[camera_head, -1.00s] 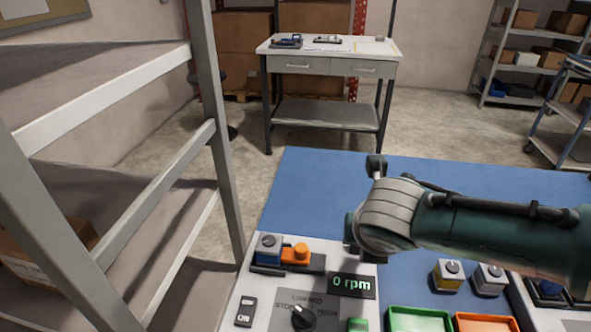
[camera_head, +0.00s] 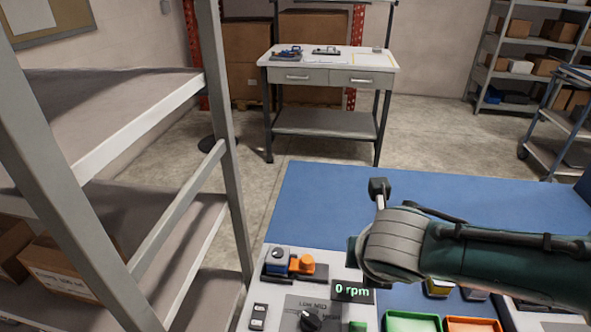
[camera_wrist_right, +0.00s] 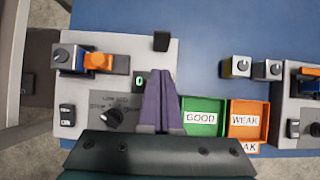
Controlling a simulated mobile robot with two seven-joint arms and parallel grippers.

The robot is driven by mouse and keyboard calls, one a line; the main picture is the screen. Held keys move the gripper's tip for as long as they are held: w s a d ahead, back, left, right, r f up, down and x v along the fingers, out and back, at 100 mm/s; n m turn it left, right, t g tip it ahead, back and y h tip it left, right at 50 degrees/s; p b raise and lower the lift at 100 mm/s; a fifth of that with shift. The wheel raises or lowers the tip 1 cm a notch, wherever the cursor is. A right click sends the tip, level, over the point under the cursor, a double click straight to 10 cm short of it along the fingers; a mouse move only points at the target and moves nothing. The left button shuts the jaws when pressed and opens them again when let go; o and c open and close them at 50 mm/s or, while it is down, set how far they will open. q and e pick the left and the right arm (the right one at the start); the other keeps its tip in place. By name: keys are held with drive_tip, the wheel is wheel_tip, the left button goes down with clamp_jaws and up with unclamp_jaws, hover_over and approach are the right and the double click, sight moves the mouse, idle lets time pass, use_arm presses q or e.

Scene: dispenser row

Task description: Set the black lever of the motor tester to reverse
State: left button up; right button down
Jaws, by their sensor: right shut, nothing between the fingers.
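The motor tester (camera_head: 275,297) is a pale grey panel at the bottom of the head view, also in the wrist view (camera_wrist_right: 152,57). Its black lever (camera_wrist_right: 161,41) shows in the wrist view near the panel's far right corner; its direction markings cannot be read. In the head view my right arm hides it. My right gripper (camera_wrist_right: 160,74) is shut and empty over the panel. In the picture its tips lie just below the lever, beside the rpm display (camera_head: 353,291); their height is unclear. My left gripper is in neither view.
The panel also carries a blue-grey motor with an orange clamp (camera_head: 303,266), a white-marked switch (camera_head: 258,317) and a black speed knob (camera_head: 312,319). Green (camera_wrist_right: 202,116) and orange (camera_wrist_right: 247,119) trays stand to the right. The blue mat (camera_head: 320,205) beyond is clear.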

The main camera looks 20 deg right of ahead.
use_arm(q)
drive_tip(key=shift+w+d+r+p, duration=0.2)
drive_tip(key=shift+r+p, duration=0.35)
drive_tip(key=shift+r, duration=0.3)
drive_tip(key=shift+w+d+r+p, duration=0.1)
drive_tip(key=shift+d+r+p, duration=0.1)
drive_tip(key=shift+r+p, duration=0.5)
use_arm(e)
wheel_tip(320, 180, up, 8)
drive_tip(key=s+a, duration=0.1)
drive_tip(key=s, duration=0.1)
drive_tip(key=shift+s, duration=0.2)
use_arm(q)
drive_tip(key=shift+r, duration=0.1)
use_arm(e)
drive_tip(key=shift+a, duration=0.1)
